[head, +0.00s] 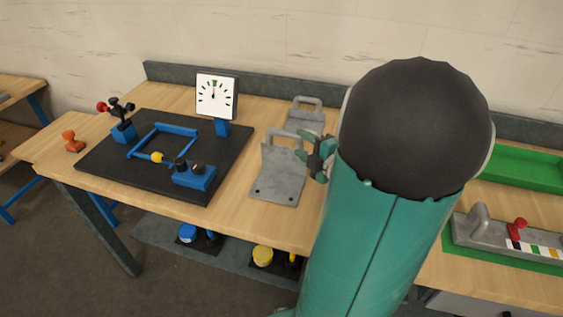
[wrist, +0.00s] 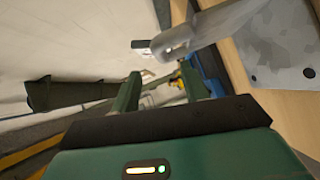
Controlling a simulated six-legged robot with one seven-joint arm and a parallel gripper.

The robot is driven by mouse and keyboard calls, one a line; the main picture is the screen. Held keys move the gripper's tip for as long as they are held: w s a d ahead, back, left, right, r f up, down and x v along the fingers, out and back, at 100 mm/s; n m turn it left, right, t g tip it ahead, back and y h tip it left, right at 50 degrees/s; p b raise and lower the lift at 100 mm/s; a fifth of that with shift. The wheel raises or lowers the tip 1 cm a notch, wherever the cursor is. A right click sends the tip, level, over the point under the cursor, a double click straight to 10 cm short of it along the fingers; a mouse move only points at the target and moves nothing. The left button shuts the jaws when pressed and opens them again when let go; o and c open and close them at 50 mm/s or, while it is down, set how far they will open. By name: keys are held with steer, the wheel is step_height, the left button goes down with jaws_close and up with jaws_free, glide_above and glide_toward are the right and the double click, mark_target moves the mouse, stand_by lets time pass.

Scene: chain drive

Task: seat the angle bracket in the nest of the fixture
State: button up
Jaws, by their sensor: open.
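The grey angle bracket (head: 277,178), a plate with holes near its front edge and a loop handle at its back, rests on the bench. My gripper (head: 318,156) is just to its right, partly hidden by my arm. In the wrist view my gripper (wrist: 160,80) is open, with nothing between its fingers. A grey handle (wrist: 205,30) and a plate with holes (wrist: 280,50) are above and to the right of the fingers there. The fixture (head: 222,152) is a black base left of the bracket. Its blue frame (head: 150,136), apparently the nest, looks empty.
A dial (head: 216,97) stands at the fixture's back, with a red-knobbed clamp (head: 121,122) at its left. A second grey handled part (head: 306,112) lies behind the bracket. An orange stamp-like object (head: 72,141) is at far left. A green tray (head: 525,165) is at right.

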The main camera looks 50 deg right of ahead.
mark_target(291, 136)
steer(key=w, duration=0.2)
steer(key=w+d, duration=0.1)
steer(key=w, duration=0.2)
steer(key=w+f, duration=0.1)
steer(key=w, duration=0.1)
steer(key=shift+w+d, duration=0.3)
steer(key=shift+w, duration=0.05)
jaws_close()
stand_by(1.0)
